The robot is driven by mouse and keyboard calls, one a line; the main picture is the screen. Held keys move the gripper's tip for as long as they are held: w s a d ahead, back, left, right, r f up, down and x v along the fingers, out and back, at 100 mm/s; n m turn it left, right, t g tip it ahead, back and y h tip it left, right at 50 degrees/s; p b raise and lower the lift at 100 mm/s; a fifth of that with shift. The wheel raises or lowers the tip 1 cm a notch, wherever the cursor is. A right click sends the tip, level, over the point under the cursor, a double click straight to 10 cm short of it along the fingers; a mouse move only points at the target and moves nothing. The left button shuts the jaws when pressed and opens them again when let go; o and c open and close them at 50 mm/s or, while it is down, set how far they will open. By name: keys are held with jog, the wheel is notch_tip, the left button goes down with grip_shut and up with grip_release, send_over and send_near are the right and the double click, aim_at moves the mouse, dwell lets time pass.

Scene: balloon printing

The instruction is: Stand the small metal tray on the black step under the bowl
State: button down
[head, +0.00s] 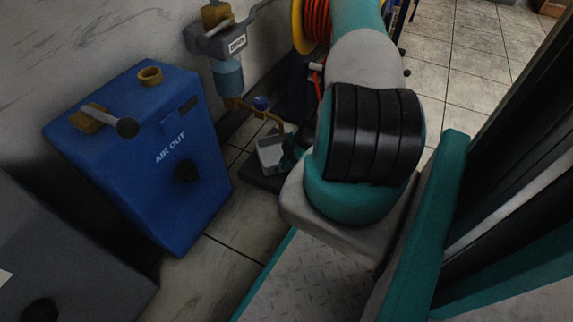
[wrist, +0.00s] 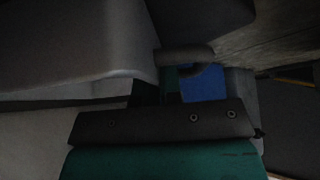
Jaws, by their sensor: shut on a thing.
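The small metal tray (head: 270,152) is a light grey open box low by the wall, left of my arm in the head view. My gripper (head: 290,153) is shut on its right side; my arm hides much of the grip. The black step (head: 262,180) shows just below the tray; I cannot tell whether the tray touches it. The bowl (head: 228,78) is the blue-grey cup under the wall unit, above and left of the tray. The wrist view is dark, with my gripper's body (wrist: 160,122) across the bottom; the tray is not clear there.
An orange hose reel (head: 313,22) is behind. Tiled floor is open at upper right.

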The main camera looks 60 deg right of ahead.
jog(key=shift+f, duration=0.1)
jog(key=c, duration=1.3)
grip_release()
jog(key=shift+s+d+r, duration=0.1)
jog(key=shift+d+r, duration=0.05)
jog(key=shift+r, duration=0.3)
jog(key=p+v, duration=0.7)
jog(key=v, duration=0.3)
jog(key=shift+s+d+r, duration=0.15)
jog(key=shift+r, duration=0.2)
jog(key=shift+s+d+r+p, duration=0.15)
jog(key=shift+r+p, duration=0.05)
jog(key=shift+p, duration=0.1)
